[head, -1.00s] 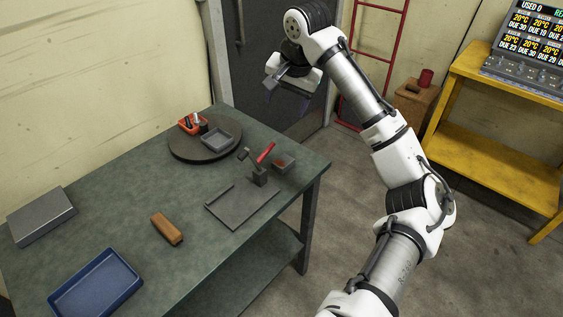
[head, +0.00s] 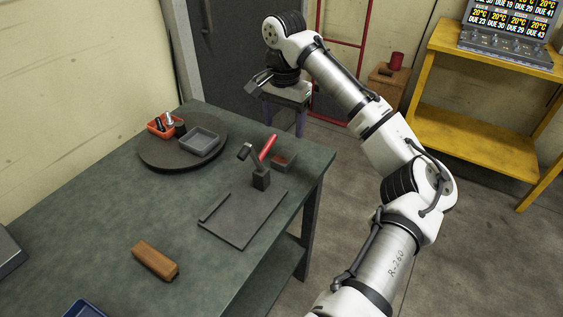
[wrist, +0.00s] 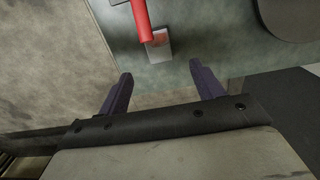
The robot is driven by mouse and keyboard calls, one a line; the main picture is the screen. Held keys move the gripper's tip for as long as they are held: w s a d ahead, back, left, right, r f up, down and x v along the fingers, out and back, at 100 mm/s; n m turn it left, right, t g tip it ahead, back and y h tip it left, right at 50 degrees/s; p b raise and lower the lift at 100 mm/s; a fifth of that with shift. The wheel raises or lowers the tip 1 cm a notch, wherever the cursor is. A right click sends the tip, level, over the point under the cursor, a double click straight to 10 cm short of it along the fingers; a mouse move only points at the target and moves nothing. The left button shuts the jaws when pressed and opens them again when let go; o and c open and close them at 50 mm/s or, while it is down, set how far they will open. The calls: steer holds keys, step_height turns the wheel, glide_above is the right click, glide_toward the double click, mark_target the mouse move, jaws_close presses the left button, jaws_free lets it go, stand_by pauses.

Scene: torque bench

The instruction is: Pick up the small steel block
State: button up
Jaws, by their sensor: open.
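My gripper (head: 284,119) is open and empty, fingers pointing down, beyond the far right corner of the green bench (head: 120,220). In the wrist view its two dark purple fingers (wrist: 160,70) are spread apart. A small grey block-like piece with a reddish-brown top (head: 284,162) sits near the bench's right edge. It shows in the wrist view (wrist: 158,52) just beyond the fingertips, partly under a red handle. I cannot tell whether it is the small steel block or a small box; no other small plain steel block is clear.
A round turntable (head: 160,155) holds a red bin (head: 160,128) and a grey tray (head: 199,141). A brown block (head: 154,261) lies in front. A yellow shelf (head: 465,115) stands at right.

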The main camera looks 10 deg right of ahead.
mark_target(285, 155)
step_height(285, 155, down, 10)
steer(key=shift+d, duration=0.15)
steer(key=c, duration=1.3)
steer(key=shift+c, duration=0.7)
steer(key=shift+r, duration=0.15)
